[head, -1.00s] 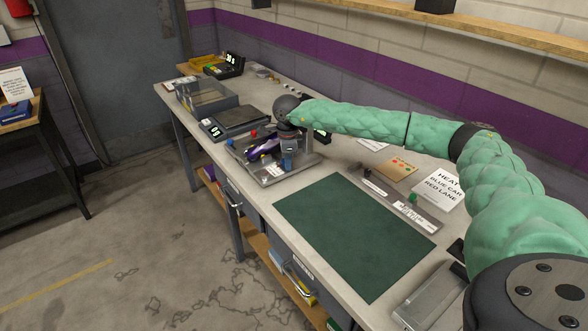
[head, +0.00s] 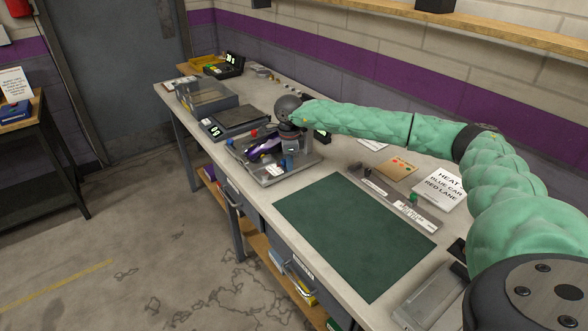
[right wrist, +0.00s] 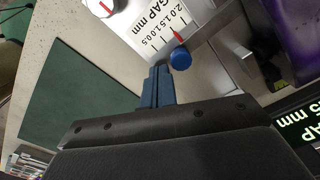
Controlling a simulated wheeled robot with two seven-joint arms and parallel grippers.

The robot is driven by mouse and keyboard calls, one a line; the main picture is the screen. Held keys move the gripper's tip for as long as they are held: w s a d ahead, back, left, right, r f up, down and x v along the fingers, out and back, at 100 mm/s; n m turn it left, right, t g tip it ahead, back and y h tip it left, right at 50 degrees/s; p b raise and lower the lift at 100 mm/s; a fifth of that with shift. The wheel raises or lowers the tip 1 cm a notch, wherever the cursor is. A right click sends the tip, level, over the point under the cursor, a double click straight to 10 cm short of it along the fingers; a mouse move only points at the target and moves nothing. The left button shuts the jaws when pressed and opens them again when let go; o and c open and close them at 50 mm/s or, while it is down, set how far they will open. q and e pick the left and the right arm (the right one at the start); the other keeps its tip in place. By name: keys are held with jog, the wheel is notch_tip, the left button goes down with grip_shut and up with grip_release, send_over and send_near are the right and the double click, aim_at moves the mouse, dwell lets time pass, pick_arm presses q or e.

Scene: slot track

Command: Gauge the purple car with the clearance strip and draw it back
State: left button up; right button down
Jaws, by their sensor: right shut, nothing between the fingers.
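The purple car (head: 265,149) sits on the grey gauge fixture (head: 274,178) on the bench. Part of its purple body (right wrist: 290,28) shows at the top right of the right wrist view. The fixture carries a scale plate (right wrist: 165,22) marked GAP mm with red pointers, and a blue knob (right wrist: 180,58) beside it. My right gripper (head: 287,164) is over the front of the fixture. Its blue fingers (right wrist: 155,88) are shut and empty, close to the knob; whether they touch it I cannot tell. I cannot make out the clearance strip for certain. My left gripper is not in view.
A green mat (head: 350,235) lies clear in front of the fixture. A labelled grey rail (head: 385,197) and a heat card (head: 440,190) lie behind it. A scale (head: 233,118) and a clear-lidded box (head: 207,96) stand beyond the fixture.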

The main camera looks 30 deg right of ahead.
jog(key=shift+r, duration=0.2)
notch_tip(320, 180, up, 8)
jog(key=p, duration=0.2)
jog(key=shift+f, duration=0.15)
dwell(0.7)
dwell(1.1)
